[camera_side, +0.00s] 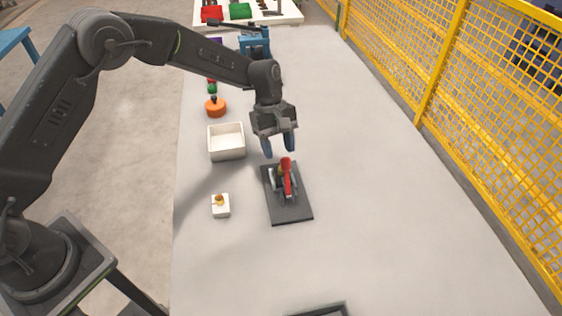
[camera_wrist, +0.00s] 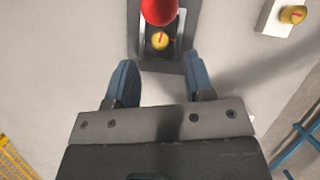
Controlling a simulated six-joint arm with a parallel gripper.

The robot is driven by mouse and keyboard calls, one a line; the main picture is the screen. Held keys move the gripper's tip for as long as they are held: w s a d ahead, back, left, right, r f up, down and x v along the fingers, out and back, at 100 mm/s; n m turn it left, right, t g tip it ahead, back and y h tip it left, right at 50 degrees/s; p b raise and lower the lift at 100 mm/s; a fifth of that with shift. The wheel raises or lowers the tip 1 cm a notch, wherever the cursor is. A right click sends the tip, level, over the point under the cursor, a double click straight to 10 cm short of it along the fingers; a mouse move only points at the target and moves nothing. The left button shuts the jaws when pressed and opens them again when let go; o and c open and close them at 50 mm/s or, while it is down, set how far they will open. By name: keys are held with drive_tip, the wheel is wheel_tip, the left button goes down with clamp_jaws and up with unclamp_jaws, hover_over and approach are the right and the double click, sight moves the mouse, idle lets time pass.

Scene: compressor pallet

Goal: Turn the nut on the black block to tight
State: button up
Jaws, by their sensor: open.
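A brass nut (camera_wrist: 160,40) with a red mark sits on the black block (camera_wrist: 152,53) in the wrist view, just beyond my fingertips. A red rounded handle end (camera_wrist: 158,10) is close beside it. In the side view, the red-handled fixture (camera_side: 289,187) stands on a dark plate (camera_side: 292,210), with a bit of yellow at its far end. My gripper (camera_side: 279,150) is open and empty above the far end of the plate. The wrist view shows its two blue fingers (camera_wrist: 158,70) apart, with the nut ahead, roughly centred between them. Nothing is between the fingers.
A white block (camera_side: 220,209) with another brass nut stands left of the plate. An empty white bin (camera_side: 226,142) and an orange round part (camera_side: 215,107) are farther back. A dark frame (camera_side: 320,309) lies at the near edge. The table right of the plate is clear, with yellow fencing (camera_side: 440,90) beyond.

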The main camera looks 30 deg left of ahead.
sight(282, 171)
drive_tip(key=shift+x, duration=2.3)
clamp_jaws()
